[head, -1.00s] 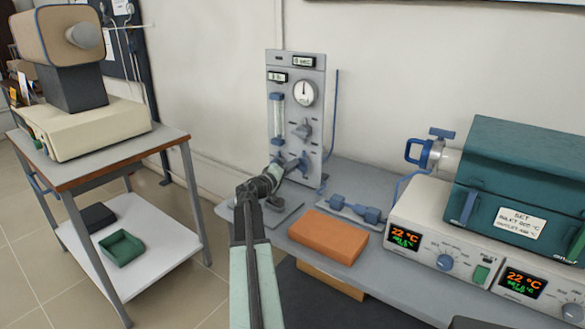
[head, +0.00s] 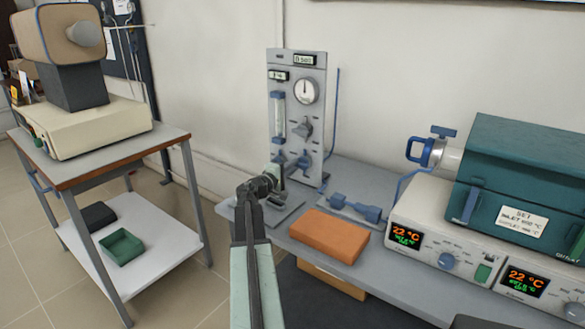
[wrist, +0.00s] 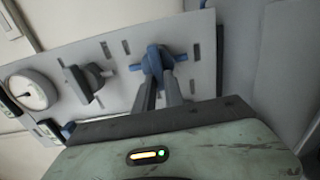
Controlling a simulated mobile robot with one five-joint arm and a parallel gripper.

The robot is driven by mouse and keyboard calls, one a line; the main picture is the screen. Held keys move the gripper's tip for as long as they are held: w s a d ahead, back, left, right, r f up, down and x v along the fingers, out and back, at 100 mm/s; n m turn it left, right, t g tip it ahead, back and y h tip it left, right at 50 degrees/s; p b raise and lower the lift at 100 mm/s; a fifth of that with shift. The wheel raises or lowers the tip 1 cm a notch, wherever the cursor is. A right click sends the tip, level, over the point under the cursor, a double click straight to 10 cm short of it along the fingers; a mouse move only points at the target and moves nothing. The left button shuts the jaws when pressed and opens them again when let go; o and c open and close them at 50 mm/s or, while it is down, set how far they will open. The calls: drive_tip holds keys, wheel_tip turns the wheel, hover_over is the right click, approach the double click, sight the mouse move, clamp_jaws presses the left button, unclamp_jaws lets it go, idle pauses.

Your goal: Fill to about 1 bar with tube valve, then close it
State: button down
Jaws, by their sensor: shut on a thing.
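The grey gas panel (head: 291,125) stands upright at the back of the bench. My gripper (head: 280,174) is at the panel's lower front. In the wrist view its fingers close around a blue valve handle (wrist: 153,58). Which of the two is held is hard to tell.
An orange block (head: 330,234) and a blue fitting (head: 356,208) lie on the bench right of my gripper. Furnace units with a teal box (head: 520,165) stand further right. A trolley (head: 172,140) stands left, with a floor gap between.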

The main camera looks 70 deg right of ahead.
drive_tip(key=c, duration=1.4)
unclamp_jaws()
drive_tip(key=shift+c, duration=0.2)
drive_tip(key=shift+w+a, duration=0.1)
drive_tip(key=v, duration=0.7)
drive_tip(key=shift+a, duration=0.3)
drive_tip(key=shift+w, duration=0.1)
